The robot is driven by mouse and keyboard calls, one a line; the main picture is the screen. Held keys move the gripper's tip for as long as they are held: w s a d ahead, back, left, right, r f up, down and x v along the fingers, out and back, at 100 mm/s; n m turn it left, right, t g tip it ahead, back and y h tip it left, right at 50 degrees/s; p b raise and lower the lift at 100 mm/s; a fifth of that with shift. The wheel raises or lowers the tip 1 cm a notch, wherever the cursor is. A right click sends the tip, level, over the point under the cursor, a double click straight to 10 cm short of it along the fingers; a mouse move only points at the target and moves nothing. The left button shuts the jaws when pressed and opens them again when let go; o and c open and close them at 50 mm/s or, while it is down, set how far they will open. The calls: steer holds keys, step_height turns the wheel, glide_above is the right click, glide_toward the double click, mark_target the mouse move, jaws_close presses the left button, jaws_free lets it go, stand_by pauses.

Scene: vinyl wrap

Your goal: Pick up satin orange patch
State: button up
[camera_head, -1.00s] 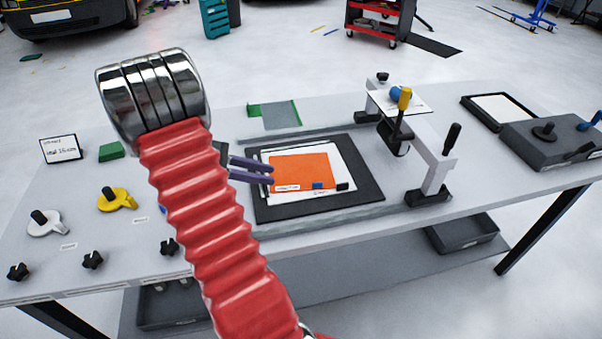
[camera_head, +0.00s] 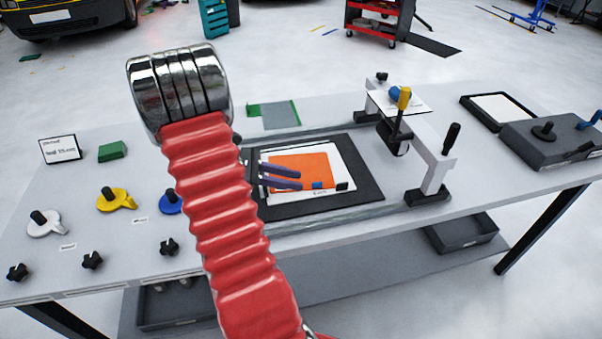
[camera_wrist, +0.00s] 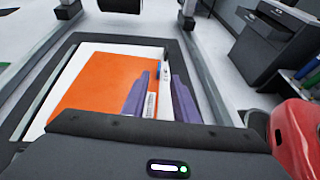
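The satin orange patch (camera_head: 304,169) lies flat on a white sheet (camera_head: 346,178) on a black mat (camera_head: 368,185) in the head view. In the wrist view the orange patch (camera_wrist: 105,88) fills the left middle, with a printed label at its right edge. My gripper (camera_head: 300,177) has two purple fingers over the patch's left part; in the wrist view the gripper (camera_wrist: 160,80) shows its fingers apart with nothing between them but the label strip below. I cannot tell whether the fingertips touch the patch. My red arm hides part of the table.
A white gantry (camera_head: 436,176) with a yellow-handled tool (camera_head: 403,99) stands right of the mat. Blue (camera_head: 171,204) and yellow (camera_head: 117,200) knobbed pieces lie at left. A green block (camera_head: 112,151) stands behind them. A grey box (camera_head: 550,140) is at far right.

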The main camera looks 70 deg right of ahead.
mark_target(309, 189)
steer(key=shift+s+d+f, duration=0.1)
steer(key=shift+s, duration=0.1)
steer(key=shift+x, duration=2.6)
steer(key=shift+d, duration=0.1)
steer(key=shift+c, duration=0.4)
jaws_close()
